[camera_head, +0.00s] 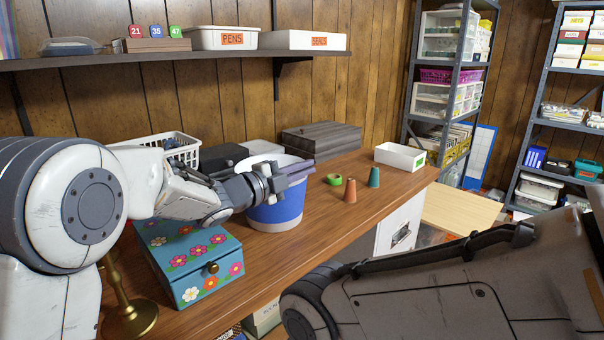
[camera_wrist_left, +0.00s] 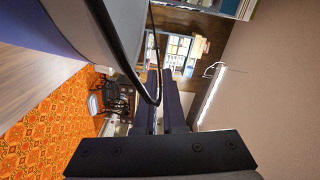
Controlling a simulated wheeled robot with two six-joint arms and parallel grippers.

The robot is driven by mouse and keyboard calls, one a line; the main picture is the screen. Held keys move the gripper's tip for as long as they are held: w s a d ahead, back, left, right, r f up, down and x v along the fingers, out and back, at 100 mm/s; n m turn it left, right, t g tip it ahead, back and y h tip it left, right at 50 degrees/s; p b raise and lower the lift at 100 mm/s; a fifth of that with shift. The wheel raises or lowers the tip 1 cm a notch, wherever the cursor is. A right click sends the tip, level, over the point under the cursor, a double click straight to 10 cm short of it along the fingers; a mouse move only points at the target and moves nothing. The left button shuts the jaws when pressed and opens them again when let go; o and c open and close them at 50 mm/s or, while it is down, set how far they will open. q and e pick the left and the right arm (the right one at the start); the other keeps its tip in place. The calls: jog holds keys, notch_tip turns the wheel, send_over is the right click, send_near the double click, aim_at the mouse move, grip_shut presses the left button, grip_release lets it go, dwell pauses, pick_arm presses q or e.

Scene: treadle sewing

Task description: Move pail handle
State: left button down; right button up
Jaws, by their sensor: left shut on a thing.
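The blue pail (camera_head: 275,210) with a pale rim and pale base stands upright on the wooden bench. My left gripper (camera_head: 277,178) is over the pail's right rim, its fingers pointing right. In the left wrist view, the thin dark pail handle (camera_wrist_left: 151,45) curves down to the fingers (camera_wrist_left: 160,100), which are closed on it. In the head view the handle is hard to make out behind the gripper. My right arm crosses the lower right foreground, and its gripper is out of view.
A flowered blue box (camera_head: 190,262) and brass stand (camera_head: 130,315) are left of the pail. Green tape (camera_head: 334,179), an orange cone (camera_head: 350,191), a teal cone (camera_head: 374,177) and a white tray (camera_head: 400,156) are right of it. A wall shelf (camera_head: 150,59) hangs above.

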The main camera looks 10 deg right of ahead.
pick_arm(q)
jog(key=shift+f, duration=0.2)
dwell(0.3)
jog(key=c, duration=1)
grip_release()
jog(key=v, duration=1)
jog(key=shift+s+a, duration=0.2)
